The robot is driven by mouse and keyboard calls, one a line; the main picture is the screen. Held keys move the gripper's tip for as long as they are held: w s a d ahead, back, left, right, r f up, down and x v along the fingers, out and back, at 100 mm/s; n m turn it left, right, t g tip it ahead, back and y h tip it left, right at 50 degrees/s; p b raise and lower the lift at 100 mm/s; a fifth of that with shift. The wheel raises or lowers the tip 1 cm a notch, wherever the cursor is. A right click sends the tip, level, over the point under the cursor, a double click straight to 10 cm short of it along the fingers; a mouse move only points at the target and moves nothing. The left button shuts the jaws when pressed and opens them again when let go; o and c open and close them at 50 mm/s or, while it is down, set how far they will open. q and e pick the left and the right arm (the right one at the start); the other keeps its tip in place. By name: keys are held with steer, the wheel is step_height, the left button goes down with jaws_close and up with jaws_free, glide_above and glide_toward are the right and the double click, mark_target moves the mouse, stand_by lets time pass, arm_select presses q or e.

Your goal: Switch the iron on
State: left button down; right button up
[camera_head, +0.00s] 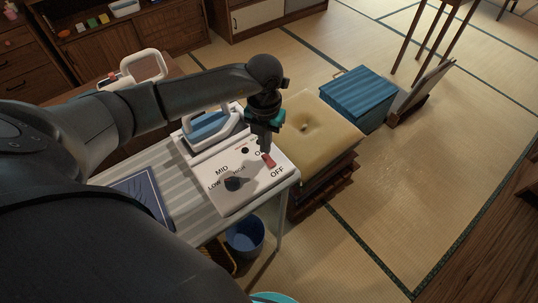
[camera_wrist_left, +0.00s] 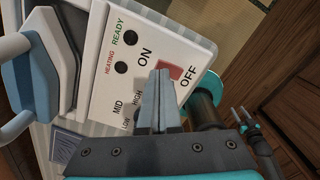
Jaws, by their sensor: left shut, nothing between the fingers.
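The iron's white control panel (camera_head: 247,189) lies on the ironing table, with a red on/off switch (camera_head: 269,160) between the ON and OFF marks. The switch also shows in the left wrist view (camera_wrist_left: 171,74). A black dial (camera_head: 233,184) sits by LOW, MID and HIGH. The blue and white iron (camera_head: 209,127) stands behind the panel; part of it shows in the left wrist view (camera_wrist_left: 45,60). My left gripper (camera_head: 264,151) is shut and empty, its tips right by the switch; I cannot tell whether they touch it.
A tan cushion (camera_head: 311,124) on a dark wooden stand and a blue-lidded box (camera_head: 358,92) stand to the right of the table. A blue bin (camera_head: 245,236) is below its front edge. The tatami floor (camera_head: 400,190) at right is clear.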

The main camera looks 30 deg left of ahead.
arm_select(q)
steer(key=shift+f+b, duration=0.8)
steer(key=shift+f, duration=0.25)
stand_by(0.7)
steer(key=shift+s, duration=0.1)
step_height(320, 180, up, 7)
steer(key=p, duration=0.6)
steer(key=shift+r, duration=0.1)
stand_by(0.4)
